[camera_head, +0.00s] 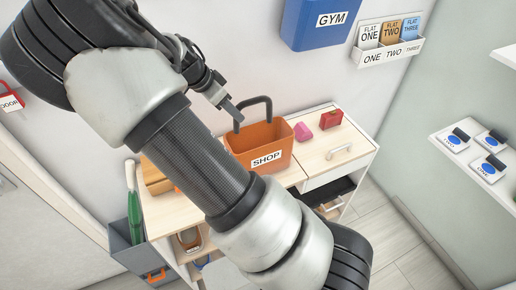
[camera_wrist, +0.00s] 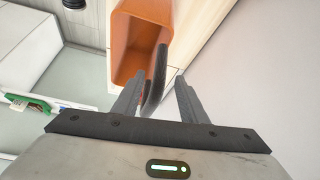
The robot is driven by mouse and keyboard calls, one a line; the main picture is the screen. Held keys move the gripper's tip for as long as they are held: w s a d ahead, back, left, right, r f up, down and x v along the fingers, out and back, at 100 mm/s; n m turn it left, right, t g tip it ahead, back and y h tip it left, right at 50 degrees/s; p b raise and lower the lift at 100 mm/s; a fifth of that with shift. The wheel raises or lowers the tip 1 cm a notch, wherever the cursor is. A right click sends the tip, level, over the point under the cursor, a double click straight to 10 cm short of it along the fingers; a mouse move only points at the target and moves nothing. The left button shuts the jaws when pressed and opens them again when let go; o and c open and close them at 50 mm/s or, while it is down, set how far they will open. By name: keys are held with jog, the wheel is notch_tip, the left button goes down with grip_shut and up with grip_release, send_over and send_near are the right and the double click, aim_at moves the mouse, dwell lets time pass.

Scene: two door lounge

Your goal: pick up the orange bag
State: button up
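The orange bag (camera_head: 275,138) stands upright on the light wooden cabinet top, with a white SHOP label on its front and a dark arched handle (camera_head: 254,100). In the wrist view the orange bag (camera_wrist: 140,45) is upper centre, its open inside showing. My gripper (camera_head: 236,114) is at the left side of the handle in the head view. In the wrist view my gripper (camera_wrist: 158,95) is open, and part of the handle (camera_wrist: 159,68) shows between its two fingers. I cannot tell whether a finger touches it.
A pink item (camera_head: 302,132) and a red item (camera_head: 331,119) lie right of the bag on the cabinet top (camera_head: 334,141). A blue GYM container (camera_head: 320,22) and a card holder (camera_head: 388,52) hang on the wall. A grey bin (camera_head: 128,251) stands lower left.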

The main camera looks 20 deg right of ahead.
jog(key=x, duration=0.3)
jog(key=shift+d+f, duration=0.1)
jog(key=shift+f, duration=0.1)
jog(key=shift+d+p+x, duration=0.15)
jog(key=shift+p+x, duration=0.05)
jog(key=shift+x, duration=1.15)
jog(key=shift+d+p+x, duration=0.15)
jog(key=shift+x, duration=1.15)
jog(key=shift+r, duration=0.15)
jog(key=shift+c, duration=0.5)
grip_shut()
